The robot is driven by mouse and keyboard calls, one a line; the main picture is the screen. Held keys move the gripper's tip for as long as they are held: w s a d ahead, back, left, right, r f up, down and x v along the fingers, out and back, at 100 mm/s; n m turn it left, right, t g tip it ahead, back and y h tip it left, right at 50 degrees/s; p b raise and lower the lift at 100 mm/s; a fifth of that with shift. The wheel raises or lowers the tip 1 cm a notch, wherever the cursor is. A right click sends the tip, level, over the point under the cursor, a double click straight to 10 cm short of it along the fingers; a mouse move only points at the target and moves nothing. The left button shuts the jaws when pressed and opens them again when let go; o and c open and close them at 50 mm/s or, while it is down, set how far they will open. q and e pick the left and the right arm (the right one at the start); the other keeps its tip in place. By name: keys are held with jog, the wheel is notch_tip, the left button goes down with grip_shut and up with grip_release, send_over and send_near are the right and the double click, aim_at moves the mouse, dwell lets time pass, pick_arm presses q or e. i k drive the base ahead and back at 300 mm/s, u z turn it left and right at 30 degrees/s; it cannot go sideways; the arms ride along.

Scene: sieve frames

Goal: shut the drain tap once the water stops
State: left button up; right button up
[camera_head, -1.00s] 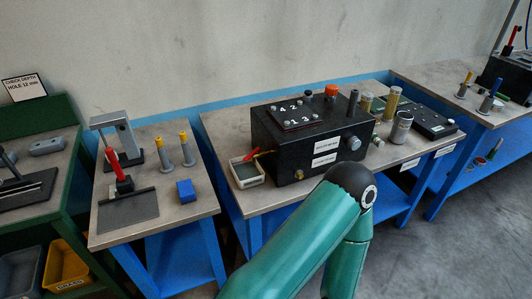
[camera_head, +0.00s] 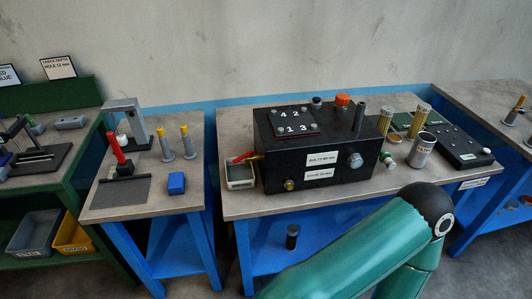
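The drain tap has a red lever (camera_head: 244,156) and a brass body, on the left side of the black tank box (camera_head: 315,160). The lever slants, its left end lower. A small white-rimmed tray (camera_head: 240,184) sits on the table just below the tap. I cannot make out any water running from the tap, and the tray's contents are too small to tell. One of my teal arms crosses the lower right, in front of the table. Neither gripper shows in this view.
An orange cap (camera_head: 343,99) and a dark post (camera_head: 360,115) stand on the tank box. A metal can (camera_head: 422,150) is to its right. A left table holds a blue block (camera_head: 176,183) and a red-handled press (camera_head: 119,150). A gap separates the tables.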

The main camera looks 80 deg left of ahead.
aim_at(250, 154)
jog(key=z, duration=0.15)
jog(key=i, duration=0.3)
jog(key=u, duration=2.9)
jog(key=i, duration=0.5)
jog(key=z, duration=0.3)
jog(key=k, duration=0.5)
jog(key=u, duration=0.35)
jog(key=i, duration=0.45)
jog(key=z, duration=0.3)
